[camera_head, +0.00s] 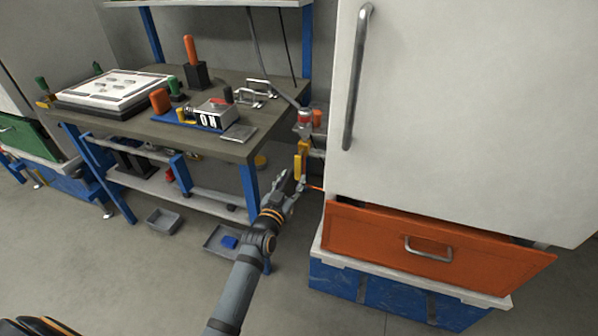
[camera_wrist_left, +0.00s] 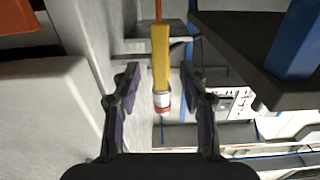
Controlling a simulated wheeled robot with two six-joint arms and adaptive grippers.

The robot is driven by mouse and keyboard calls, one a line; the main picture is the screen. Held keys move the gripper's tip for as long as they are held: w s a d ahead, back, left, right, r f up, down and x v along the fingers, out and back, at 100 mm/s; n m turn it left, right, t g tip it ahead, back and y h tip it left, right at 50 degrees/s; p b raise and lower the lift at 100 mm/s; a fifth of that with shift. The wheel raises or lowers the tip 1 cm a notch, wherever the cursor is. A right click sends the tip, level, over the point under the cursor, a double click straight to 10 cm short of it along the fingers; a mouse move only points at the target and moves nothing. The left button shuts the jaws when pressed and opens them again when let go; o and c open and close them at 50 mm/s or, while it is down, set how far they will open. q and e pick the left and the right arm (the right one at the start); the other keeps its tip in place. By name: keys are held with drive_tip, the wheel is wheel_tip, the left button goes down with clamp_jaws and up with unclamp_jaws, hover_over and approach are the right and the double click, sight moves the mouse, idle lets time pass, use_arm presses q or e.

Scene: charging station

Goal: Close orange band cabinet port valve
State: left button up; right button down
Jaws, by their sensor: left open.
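The white cabinet (camera_head: 450,110) with an orange band (camera_head: 380,240) stands at the right in the head view. A yellow valve handle (camera_head: 301,160) is at the cabinet's left side, and in the wrist view the yellow handle (camera_wrist_left: 161,58) points down toward a white and red end (camera_wrist_left: 162,101). My left gripper (camera_head: 287,186) is open, just below the handle in the head view. In the wrist view the left gripper's fingers (camera_wrist_left: 158,74) stand on either side of the handle, with gaps. I cannot tell how deep the handle sits between them.
A workbench (camera_head: 140,125) with blue legs stands left of the valve, close to my left gripper. It carries a white tray (camera_head: 115,88) and a blue-based device (camera_head: 205,115). Grey bins (camera_head: 168,221) lie on the floor below. Open floor is at the front left.

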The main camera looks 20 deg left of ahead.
sight(297, 171)
use_arm(q)
drive_tip(key=w, duration=0.5)
drive_tip(key=shift+w, duration=0.35)
drive_tip(key=shift+f, duration=0.1)
drive_tip(key=shift+c, duration=0.3)
clamp_jaws()
